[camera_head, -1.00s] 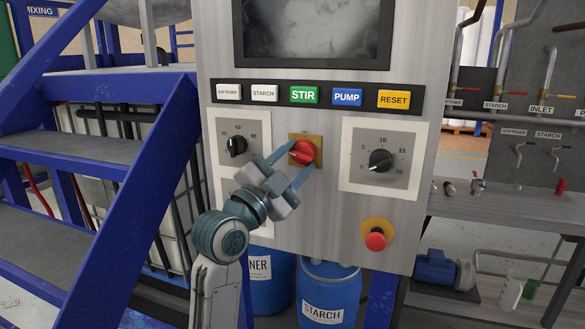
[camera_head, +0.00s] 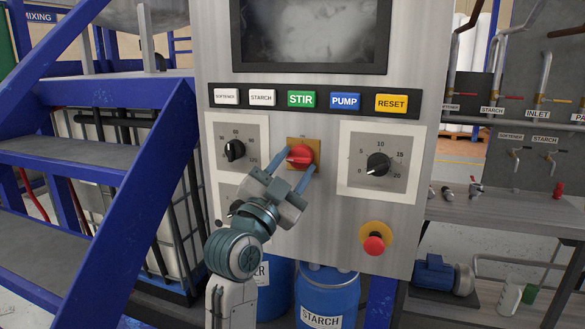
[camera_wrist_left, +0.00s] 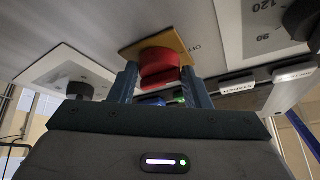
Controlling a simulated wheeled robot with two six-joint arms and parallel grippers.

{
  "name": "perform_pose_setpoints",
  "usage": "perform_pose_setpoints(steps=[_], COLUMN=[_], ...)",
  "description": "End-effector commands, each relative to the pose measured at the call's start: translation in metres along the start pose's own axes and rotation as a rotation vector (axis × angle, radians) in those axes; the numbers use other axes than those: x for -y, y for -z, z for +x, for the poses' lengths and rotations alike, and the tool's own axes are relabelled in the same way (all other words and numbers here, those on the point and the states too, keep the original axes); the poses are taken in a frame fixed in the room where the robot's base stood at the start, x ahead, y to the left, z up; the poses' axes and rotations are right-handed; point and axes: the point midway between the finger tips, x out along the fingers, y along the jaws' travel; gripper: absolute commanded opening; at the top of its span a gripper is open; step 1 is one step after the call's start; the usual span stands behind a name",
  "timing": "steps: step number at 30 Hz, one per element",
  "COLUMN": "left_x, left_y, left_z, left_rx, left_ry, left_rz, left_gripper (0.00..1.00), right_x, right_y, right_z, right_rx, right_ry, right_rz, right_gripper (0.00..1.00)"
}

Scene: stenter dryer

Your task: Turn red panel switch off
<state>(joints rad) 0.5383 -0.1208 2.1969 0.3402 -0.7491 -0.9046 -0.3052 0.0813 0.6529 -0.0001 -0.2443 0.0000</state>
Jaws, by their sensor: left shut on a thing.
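The red panel switch (camera_head: 299,154) sits on a yellow square plate (camera_head: 317,146) in the middle of the control panel. My left gripper (camera_head: 292,166) reaches up from below with one finger on either side of the red switch, shut on it. In the left wrist view the red switch (camera_wrist_left: 158,66) shows between the two fingers (camera_wrist_left: 159,86), under its yellow plate (camera_wrist_left: 172,41). The fingers partly hide the switch's sides. My right gripper is not in view.
Dials flank the switch: a black knob (camera_head: 378,164) at right, another (camera_head: 235,150) at left. Labelled buttons, including STIR (camera_head: 301,99), run above. A red emergency button (camera_head: 374,245) is lower right. Blue stairs (camera_head: 130,215) stand close on the left.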

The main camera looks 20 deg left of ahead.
Motion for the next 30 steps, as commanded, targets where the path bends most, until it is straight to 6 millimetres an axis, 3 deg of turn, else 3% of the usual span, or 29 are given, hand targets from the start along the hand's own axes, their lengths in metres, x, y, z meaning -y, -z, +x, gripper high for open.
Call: perform_pose_setpoints(steps=[2, 3, 6, 17, 30], left_x=[-0.001, -0.001, 0.0, -0.001, -0.002], left_y=[-0.001, -0.001, 0.0, -0.002, -0.002], left_z=[0.0, 0.0, 0.0, -0.008, -0.089], left_rx=[0.001, 0.001, 0.001, 0.0, 0.0], left_ry=[-0.001, -0.001, -0.001, -0.001, -0.001], left_rz=[-0.001, -0.001, -0.001, 0.001, 0.003], left_gripper=[0.2, 0.49, 0.63, 0.63, 0.63], right_x=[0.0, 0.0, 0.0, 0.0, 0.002], right_y=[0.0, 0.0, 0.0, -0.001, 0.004], right_z=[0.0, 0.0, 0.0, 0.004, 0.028], right_rx=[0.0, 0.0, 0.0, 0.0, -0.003], right_ry=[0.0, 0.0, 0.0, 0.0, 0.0], right_rz=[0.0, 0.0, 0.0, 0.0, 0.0], right_gripper=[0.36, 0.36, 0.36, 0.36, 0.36])
